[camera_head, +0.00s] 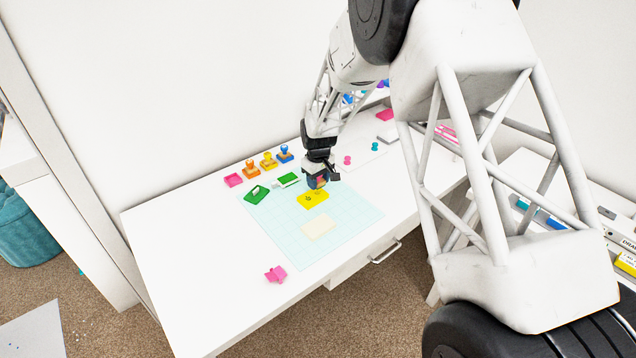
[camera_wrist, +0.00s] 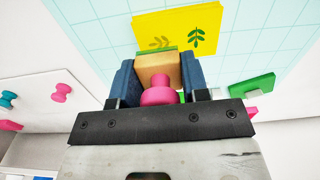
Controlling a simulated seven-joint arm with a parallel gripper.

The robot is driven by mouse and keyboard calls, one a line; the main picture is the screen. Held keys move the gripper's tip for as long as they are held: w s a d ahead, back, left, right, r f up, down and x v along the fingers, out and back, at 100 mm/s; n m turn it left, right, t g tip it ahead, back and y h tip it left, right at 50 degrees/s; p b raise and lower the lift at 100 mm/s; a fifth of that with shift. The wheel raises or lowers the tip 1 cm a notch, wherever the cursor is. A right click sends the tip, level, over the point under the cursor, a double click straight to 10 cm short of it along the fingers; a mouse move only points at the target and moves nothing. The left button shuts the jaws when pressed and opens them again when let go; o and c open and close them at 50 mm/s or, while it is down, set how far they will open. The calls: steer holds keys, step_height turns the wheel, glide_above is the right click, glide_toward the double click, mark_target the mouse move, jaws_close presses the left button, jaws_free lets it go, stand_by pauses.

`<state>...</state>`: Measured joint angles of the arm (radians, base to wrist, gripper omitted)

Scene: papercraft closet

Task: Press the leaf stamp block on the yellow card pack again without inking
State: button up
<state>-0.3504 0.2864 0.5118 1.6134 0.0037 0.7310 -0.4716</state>
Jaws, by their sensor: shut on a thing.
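My gripper (camera_head: 318,180) is over the table at the back edge of the yellow card pack (camera_head: 313,199). In the wrist view its blue fingers (camera_wrist: 158,68) are shut on the leaf stamp block (camera_wrist: 156,72), a wooden block with a pink knob and a green underside edge. The block overlaps the near edge of the yellow card pack (camera_wrist: 215,18) in that view; I cannot tell whether it touches it. The pack shows a dark green leaf print and a fainter print closer to the block. The stamp face is hidden.
An open green ink pad (camera_head: 256,194) and another green item (camera_head: 289,180) are to the left. Several knobbed stamps (camera_head: 269,161) stand behind. A pink object (camera_head: 276,274) lies near the front edge.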

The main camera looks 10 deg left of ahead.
steer(key=shift+r, duration=1.05)
steer(key=w+d+m, duration=0.2)
steer(key=d, duration=0.2)
steer(key=w+d+m, duration=0.2)
steer(key=d, duration=0.2)
steer(key=w+d+m, duration=0.2)
steer(key=w+d, duration=0.1)
steer(key=d, duration=0.1)
steer(key=shift+d+f, duration=0.35)
steer(key=shift+f, duration=0.05)
steer(key=w+d+m, duration=0.1)
steer(key=d+m, duration=0.1)
steer(key=d, duration=0.3)
steer(key=w+d+m, duration=0.2)
steer(key=d, duration=0.3)
steer(key=w+d+f+m, duration=0.1)
steer(key=w+d+m, duration=0.1)
steer(key=d, duration=0.3)
steer(key=shift+d+m, duration=0.35)
steer(key=shift+m, duration=0.05)
steer(key=shift+a, duration=0.1)
